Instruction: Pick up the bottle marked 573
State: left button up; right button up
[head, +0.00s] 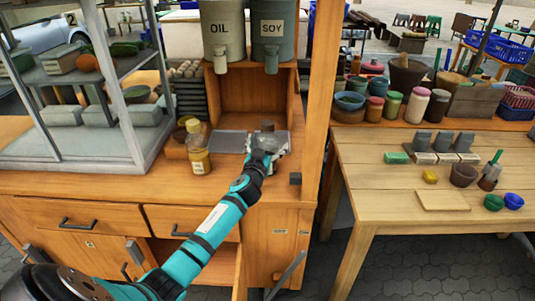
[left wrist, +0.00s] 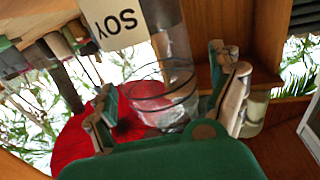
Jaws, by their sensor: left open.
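A bottle with amber contents, a pale cap and a small label (head: 199,160) stands upright on the wooden cart's counter. Its marking is too small to read. My left gripper (head: 268,143) is over the counter, right of that bottle and apart from it, in front of the wooden niche. A dark-topped object (head: 267,125) shows just behind the gripper, mostly hidden by it. In the left wrist view my left gripper (left wrist: 167,92) is open, with a clear, ringed vessel (left wrist: 165,98) showing between or beyond its fingers. I see no 573 on it. My right gripper is not in view.
Dispensers labelled OIL (head: 222,35) and SOY (head: 274,35) hang above the niche. A glass display case (head: 130,110) stands at left and a wooden post (head: 322,80) at right. A lighter table (head: 385,160) with jars and bowls stands beyond the post.

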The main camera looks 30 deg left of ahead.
pick_arm(q)
jog(key=shift+c, duration=0.2)
jog(key=shift+r, duration=0.1)
jog(key=c, duration=1.4)
